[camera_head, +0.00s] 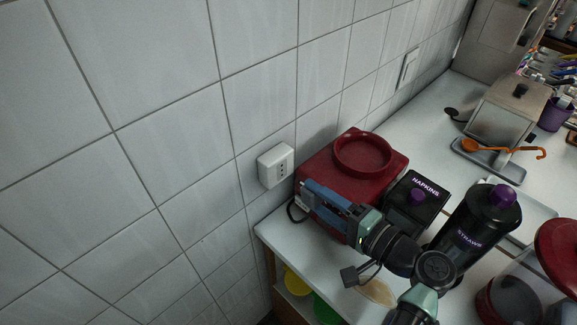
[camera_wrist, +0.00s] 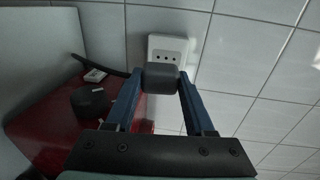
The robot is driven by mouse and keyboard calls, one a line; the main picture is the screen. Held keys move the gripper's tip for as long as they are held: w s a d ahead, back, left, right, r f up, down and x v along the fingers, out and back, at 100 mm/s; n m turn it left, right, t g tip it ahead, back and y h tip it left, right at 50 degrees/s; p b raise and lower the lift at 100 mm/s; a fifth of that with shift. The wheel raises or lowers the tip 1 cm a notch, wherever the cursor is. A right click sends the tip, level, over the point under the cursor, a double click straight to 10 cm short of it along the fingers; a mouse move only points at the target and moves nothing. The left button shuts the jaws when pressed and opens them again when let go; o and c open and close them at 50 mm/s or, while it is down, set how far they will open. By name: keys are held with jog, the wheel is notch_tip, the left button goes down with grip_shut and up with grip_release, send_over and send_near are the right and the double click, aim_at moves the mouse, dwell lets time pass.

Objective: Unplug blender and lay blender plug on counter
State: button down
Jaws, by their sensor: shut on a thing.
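My gripper (camera_head: 304,193) is at the left side of the red blender base (camera_head: 387,158), just below and right of the white wall outlet (camera_head: 275,165). In the wrist view my gripper's blue fingers (camera_wrist: 160,90) are shut on the dark grey blender plug (camera_wrist: 160,75). The outlet (camera_wrist: 168,47) shows behind the plug with bare socket holes, and the plug looks apart from it. A black cord (camera_wrist: 97,62) runs left from the plug. The red base also fills the lower left of the wrist view (camera_wrist: 45,125), with a black knob (camera_wrist: 91,102).
A black napkins box (camera_head: 414,200) and a black straws holder (camera_head: 478,235) stand right of the base, near my arm. A clear container with a red lid (camera_head: 560,245) is at the lower right. The white counter (camera_head: 385,108) is bare behind the base; its front left edge is near my gripper.

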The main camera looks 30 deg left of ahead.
jog(key=shift+s+d+r+g+h+p, duration=0.1)
jog(key=shift+s+d+g+h+p, duration=0.2)
jog(key=shift+h+p, duration=0.85)
jog(key=shift+s+d+r+g+h+p, duration=0.15)
jog(key=shift+d+h+p, duration=0.15)
jog(key=shift+p, duration=1.65)
jog(key=shift+s+d+g+h+p, duration=0.25)
jog(key=shift+h+p, duration=0.5)
jog(key=shift+p, duration=0.8)
jog(key=shift+s+d+f+p, duration=0.1)
jog(key=shift+p, duration=0.4)
jog(key=shift+h, duration=0.3)
jog(key=shift+f, duration=0.15)
jog(key=shift+d, duration=0.1)
jog(key=shift+s+d+p, duration=0.6)
jog(key=shift+s+p, duration=0.1)
jog(key=shift+s, duration=0.2)
jog(key=shift+s+d+p, duration=0.55)
jog(key=shift+s+p, duration=0.1)
jog(key=shift+s, duration=0.25)
jog(key=shift+f, duration=0.1)
